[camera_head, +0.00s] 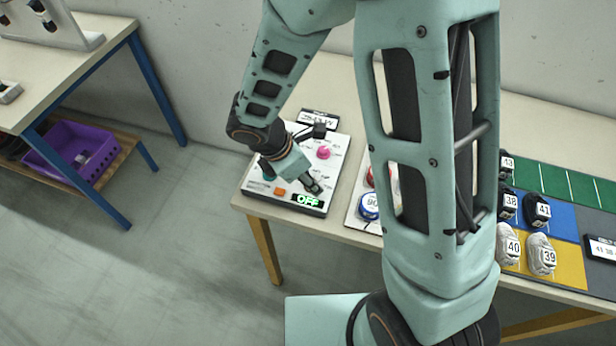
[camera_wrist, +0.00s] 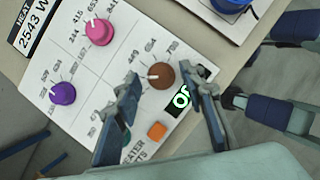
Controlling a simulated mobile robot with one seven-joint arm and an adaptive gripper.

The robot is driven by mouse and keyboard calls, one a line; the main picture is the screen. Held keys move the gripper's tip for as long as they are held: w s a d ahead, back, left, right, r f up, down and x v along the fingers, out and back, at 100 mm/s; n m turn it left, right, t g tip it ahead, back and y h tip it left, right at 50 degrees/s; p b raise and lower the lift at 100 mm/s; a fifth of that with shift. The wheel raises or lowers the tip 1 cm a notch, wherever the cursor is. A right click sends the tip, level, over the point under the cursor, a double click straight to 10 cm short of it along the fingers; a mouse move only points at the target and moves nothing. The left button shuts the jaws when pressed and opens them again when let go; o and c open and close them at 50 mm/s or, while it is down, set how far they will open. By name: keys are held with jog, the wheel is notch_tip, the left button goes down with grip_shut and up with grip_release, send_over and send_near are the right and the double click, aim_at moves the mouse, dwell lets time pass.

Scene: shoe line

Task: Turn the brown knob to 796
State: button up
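The brown knob (camera_wrist: 161,75) is on a white control panel (camera_wrist: 75,40) in the wrist view. Its white pointer mark faces left in that view, towards the 449 side. Labels reading about 449 and 614 and a third, blurred one stand around it. My gripper (camera_wrist: 160,83) is open, with one finger on each side of the knob in the picture; I cannot tell whether they touch it. In the head view my gripper (camera_head: 314,186) is at the panel's front right, hiding the brown knob. A green OFF display (camera_head: 308,200) is lit beside it.
A pink knob (camera_wrist: 100,32), a purple knob (camera_wrist: 62,93) and an orange button (camera_wrist: 157,131) are on the same panel. A second panel with a blue knob (camera_head: 369,205) stands to the right. Numbered shoes (camera_head: 541,255) sit on coloured mats further right.

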jog(key=shift+c, duration=0.6)
grip_shut()
